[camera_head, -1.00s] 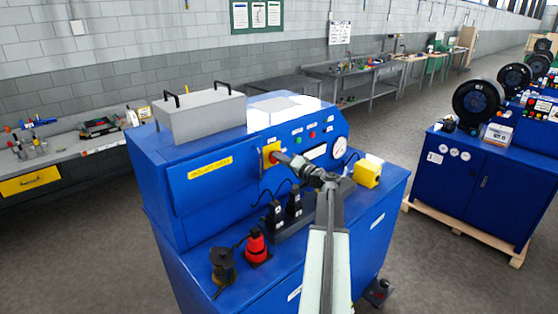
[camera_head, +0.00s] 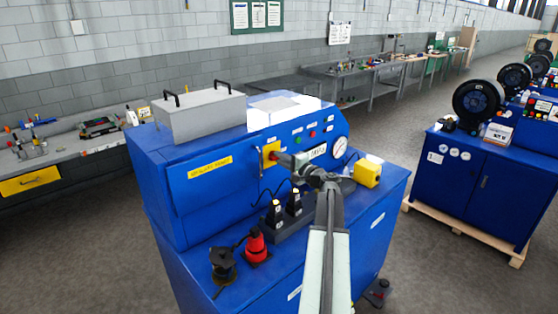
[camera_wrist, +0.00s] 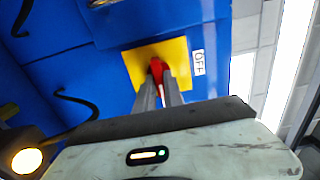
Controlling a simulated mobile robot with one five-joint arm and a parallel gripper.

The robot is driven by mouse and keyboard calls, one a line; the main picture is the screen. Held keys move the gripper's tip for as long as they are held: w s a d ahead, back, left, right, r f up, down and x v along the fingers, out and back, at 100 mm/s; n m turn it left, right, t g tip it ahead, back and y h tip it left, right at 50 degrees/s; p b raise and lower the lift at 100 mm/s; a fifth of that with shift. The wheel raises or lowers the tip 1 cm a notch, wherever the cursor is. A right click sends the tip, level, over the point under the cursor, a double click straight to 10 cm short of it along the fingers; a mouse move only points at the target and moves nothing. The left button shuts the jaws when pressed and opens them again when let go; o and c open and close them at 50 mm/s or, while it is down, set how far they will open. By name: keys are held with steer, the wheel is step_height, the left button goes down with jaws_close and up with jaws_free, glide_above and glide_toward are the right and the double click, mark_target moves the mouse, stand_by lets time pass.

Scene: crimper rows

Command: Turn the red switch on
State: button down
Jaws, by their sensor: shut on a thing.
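The red switch (camera_wrist: 156,68) sits on a yellow plate (camera_wrist: 138,60) on the blue machine's front. A white label reading OFF (camera_wrist: 199,62) is beside the plate in the wrist view. My gripper (camera_wrist: 162,82) is shut on the red switch, its two grey fingers on either side of the handle. In the head view, the yellow plate (camera_head: 267,150) shows behind my gripper (camera_head: 283,160), which reaches in from the right. The fingers hide most of the switch there.
The blue machine (camera_head: 205,200) has several buttons, a round gauge (camera_head: 340,147) and a display (camera_head: 317,152).

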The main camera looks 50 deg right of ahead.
steer(key=shift+r, duration=0.1)
stand_by(0.3)
steer(key=c, duration=1.4)
jaws_free()
steer(key=shift+w, duration=0.1)
steer(key=shift+c, duration=0.2)
steer(key=s, duration=0.7)
steer(key=shift+s+a, duration=0.3)
steer(key=shift+s, duration=0.1)
